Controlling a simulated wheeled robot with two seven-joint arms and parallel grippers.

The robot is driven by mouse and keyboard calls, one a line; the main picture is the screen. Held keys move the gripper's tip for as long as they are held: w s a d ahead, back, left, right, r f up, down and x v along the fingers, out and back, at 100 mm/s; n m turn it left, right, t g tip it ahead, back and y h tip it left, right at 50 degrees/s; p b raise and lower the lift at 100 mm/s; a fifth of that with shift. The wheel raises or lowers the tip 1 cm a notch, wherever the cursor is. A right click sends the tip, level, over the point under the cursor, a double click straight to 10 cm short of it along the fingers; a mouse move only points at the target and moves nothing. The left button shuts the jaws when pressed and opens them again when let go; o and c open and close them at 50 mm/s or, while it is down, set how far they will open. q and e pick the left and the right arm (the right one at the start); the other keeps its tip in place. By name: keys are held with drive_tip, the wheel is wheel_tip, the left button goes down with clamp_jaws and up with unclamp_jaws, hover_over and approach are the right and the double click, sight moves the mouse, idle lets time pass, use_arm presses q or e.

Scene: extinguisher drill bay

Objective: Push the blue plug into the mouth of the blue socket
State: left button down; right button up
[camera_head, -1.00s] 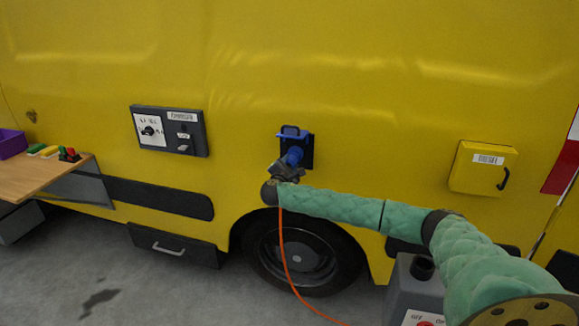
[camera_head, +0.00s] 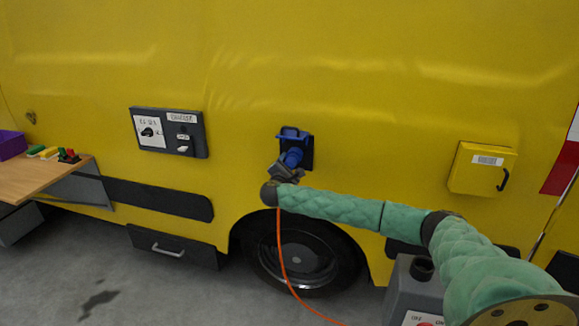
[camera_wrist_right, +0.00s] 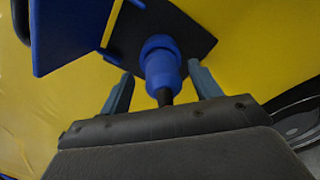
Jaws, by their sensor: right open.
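The blue plug (camera_head: 292,158) is at the blue socket (camera_head: 291,133) on the yellow vehicle side, its front end at the socket mouth. How deep it sits is hidden. In the right wrist view the plug (camera_wrist_right: 161,68) points away from me toward the dark socket plate (camera_wrist_right: 190,40), and the raised blue lid (camera_wrist_right: 70,30) is at the upper left. My right gripper (camera_head: 288,170) is just below the plug. Its two fingers (camera_wrist_right: 160,88) stand apart on either side of the plug, with gaps visible. My left gripper is not in view.
An orange cable (camera_head: 282,260) hangs below my right gripper past the wheel (camera_head: 298,258). A charger panel (camera_head: 168,131) is left of the socket, a yellow diesel box (camera_head: 482,168) right. A grey unit (camera_head: 412,290) stands low beside my right arm. A wooden shelf (camera_head: 45,180) is far left.

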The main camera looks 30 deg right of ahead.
drive_tip(key=shift+p+v, duration=0.55)
drive_tip(key=shift+v, duration=0.65)
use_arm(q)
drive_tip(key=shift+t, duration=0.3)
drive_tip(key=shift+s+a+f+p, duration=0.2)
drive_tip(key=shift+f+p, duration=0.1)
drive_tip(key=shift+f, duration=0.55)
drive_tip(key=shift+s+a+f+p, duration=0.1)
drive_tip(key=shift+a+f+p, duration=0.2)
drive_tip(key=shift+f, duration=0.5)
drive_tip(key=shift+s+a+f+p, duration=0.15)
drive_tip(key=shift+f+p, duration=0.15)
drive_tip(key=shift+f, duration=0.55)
use_arm(e)
drive_tip(key=shift+v, duration=2.7)
